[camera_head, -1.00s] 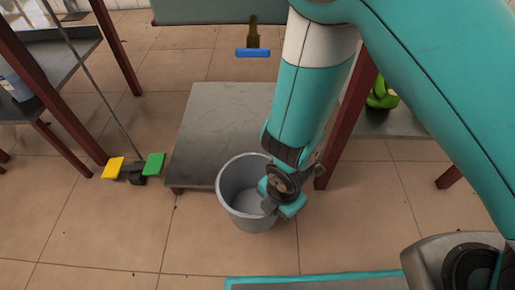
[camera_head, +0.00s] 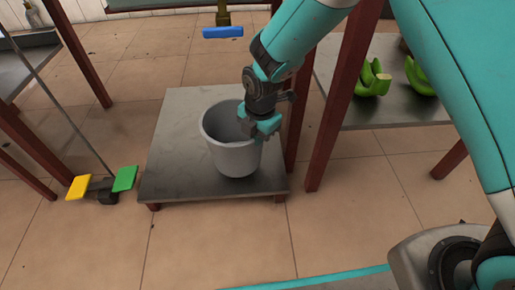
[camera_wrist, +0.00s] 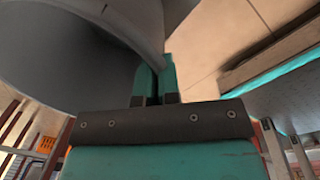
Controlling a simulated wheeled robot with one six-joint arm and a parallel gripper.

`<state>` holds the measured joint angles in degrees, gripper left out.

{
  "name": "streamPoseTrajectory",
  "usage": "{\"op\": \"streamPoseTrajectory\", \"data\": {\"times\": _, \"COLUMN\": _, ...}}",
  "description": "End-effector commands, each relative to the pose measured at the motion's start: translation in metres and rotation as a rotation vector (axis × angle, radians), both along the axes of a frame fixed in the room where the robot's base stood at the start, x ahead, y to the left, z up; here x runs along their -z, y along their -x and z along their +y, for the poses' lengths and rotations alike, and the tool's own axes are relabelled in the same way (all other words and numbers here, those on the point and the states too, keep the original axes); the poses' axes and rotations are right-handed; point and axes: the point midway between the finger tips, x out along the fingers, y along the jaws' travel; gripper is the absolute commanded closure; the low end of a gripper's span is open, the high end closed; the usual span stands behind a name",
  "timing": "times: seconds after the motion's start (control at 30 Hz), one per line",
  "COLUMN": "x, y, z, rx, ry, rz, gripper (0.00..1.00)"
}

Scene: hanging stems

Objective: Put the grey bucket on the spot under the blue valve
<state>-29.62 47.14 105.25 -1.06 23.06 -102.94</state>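The grey bucket (camera_head: 232,158) is upright over the right part of a low grey platform (camera_head: 180,130). Whether its base touches the platform or hangs just above it I cannot tell. My gripper (camera_head: 262,124) is at the bucket's right rim, shut on its wall. In the wrist view the bucket (camera_wrist: 60,50) fills the upper left, and its wall runs down to the teal fingers (camera_wrist: 155,82). The blue valve (camera_head: 222,32) is on a brown-green pipe behind the platform, farther back than the bucket. The pipe's upper part is cut off.
A pedal with yellow (camera_head: 78,187) and green (camera_head: 124,178) plates stands left of the platform. Red-brown posts (camera_head: 337,110) rise at its right. A grey shelf (camera_head: 400,112) with green bananas (camera_head: 373,80) lies beyond them. Tiled floor in front is clear.

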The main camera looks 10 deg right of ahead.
Motion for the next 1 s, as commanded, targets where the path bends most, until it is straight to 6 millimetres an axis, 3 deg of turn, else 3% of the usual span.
{"op": "streamPoseTrajectory", "data": {"times": 0.03, "x": 0.015, "y": 0.002, "z": 0.000, "rx": -0.001, "ry": 0.001, "rz": 0.004, "gripper": 1.00}}
{"op": "streamPoseTrajectory", "data": {"times": 0.2, "x": 0.036, "y": 0.002, "z": 0.000, "rx": -0.001, "ry": 0.001, "rz": 0.003, "gripper": 1.00}}
{"op": "streamPoseTrajectory", "data": {"times": 0.6, "x": 0.037, "y": 0.002, "z": 0.000, "rx": 0.000, "ry": 0.001, "rz": 0.003, "gripper": 1.00}}
{"op": "streamPoseTrajectory", "data": {"times": 0.7, "x": 0.037, "y": 0.003, "z": 0.000, "rx": 0.000, "ry": 0.001, "rz": 0.004, "gripper": 0.73}}
{"op": "streamPoseTrajectory", "data": {"times": 0.73, "x": 0.037, "y": 0.003, "z": 0.000, "rx": 0.000, "ry": 0.001, "rz": 0.004, "gripper": 0.71}}
{"op": "streamPoseTrajectory", "data": {"times": 1.0, "x": 0.036, "y": 0.003, "z": 0.000, "rx": 0.000, "ry": 0.001, "rz": 0.003, "gripper": 0.71}}
